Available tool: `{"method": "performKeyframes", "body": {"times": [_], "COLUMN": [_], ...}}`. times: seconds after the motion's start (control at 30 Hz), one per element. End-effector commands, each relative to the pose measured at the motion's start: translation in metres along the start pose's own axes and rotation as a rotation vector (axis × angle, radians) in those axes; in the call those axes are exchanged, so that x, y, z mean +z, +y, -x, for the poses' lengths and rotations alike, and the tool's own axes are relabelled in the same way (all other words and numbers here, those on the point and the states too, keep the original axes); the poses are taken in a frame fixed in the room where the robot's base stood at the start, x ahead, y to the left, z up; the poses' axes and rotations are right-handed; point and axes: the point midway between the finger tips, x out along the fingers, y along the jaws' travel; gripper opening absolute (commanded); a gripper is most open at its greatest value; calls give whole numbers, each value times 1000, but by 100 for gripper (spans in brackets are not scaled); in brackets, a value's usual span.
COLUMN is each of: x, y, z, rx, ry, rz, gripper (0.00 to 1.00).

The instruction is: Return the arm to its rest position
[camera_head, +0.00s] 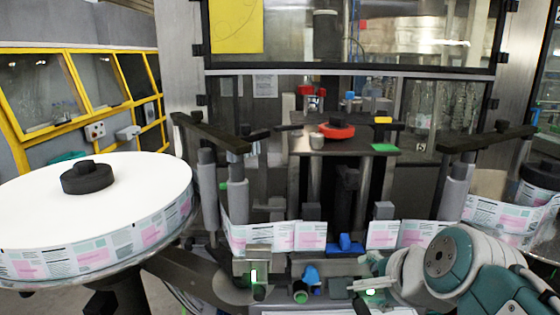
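Part of my arm (440,256), with teal caps and pale grey links, shows at the bottom right in the head view. It stands in front of the labeller's right side and hides some of it. I cannot make out my gripper; no fingers show clearly, so its opening and any contents cannot be seen.
A large white label reel (125,195) with a black hub (88,177) stands at left. Label strips (275,236) run across the labeller's front. A red knob (337,131) sits on its central platform. Dark bars (486,138) stick out at right. A second reel (508,222) is at far right.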

Motion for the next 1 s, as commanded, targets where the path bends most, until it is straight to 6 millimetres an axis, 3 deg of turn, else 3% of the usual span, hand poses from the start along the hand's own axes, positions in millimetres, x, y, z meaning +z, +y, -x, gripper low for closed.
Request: {"method": "performKeyframes", "body": {"times": [0.3, 0.5, 0.63, 1.0], "x": [11, 10, 9, 9], "y": [94, 134, 142, 142], "z": [-6, -7, -7, -7], "rx": [222, 325, 349, 349], "ry": [-16, -67, -83, -84], "rz": [881, 1283, 1376, 1380], "gripper": [76, 76, 76, 76]}}
